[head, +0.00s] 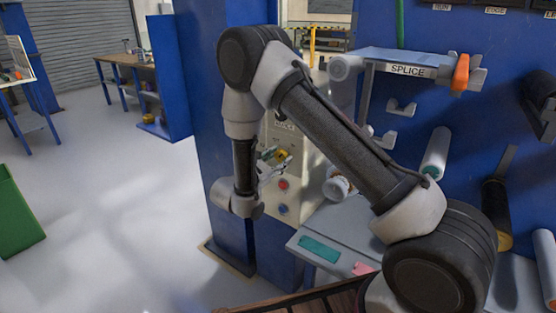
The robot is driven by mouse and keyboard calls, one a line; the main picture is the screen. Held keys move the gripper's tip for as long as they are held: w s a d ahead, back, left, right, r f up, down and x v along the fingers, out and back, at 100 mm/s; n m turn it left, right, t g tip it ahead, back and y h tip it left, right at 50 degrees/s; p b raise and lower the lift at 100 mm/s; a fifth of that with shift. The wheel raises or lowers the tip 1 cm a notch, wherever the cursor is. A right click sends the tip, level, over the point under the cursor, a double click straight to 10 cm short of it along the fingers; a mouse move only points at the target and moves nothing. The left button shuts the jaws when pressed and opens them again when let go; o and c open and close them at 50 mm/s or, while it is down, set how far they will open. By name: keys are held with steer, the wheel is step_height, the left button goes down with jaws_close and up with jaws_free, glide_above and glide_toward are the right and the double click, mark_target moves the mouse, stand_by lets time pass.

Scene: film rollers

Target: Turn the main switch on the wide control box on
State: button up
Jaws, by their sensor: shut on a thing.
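The cream control box (296,140) stands on the blue machine frame in the middle of the head view, partly hidden behind my arm. A small yellow main switch (281,154) is on its front, with a red button (283,184) and a blue button (283,209) below it. My gripper (278,161) is at the switch, its fingers shut on it. The fingers are small here and cover part of the switch, so its exact angle is hard to tell.
A grey shelf (318,232) with a teal and a pink patch juts out right of the box. A SPLICE bracket (405,70) and several rollers (437,153) hang on the blue wall. The floor (110,200) at left is open, with a green bin (17,220) at the edge.

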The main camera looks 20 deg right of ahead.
steer(key=shift+m, duration=0.3)
stand_by(0.4)
steer(key=o, duration=1)
steer(key=v, duration=1.2)
steer(key=shift+a, duration=0.15)
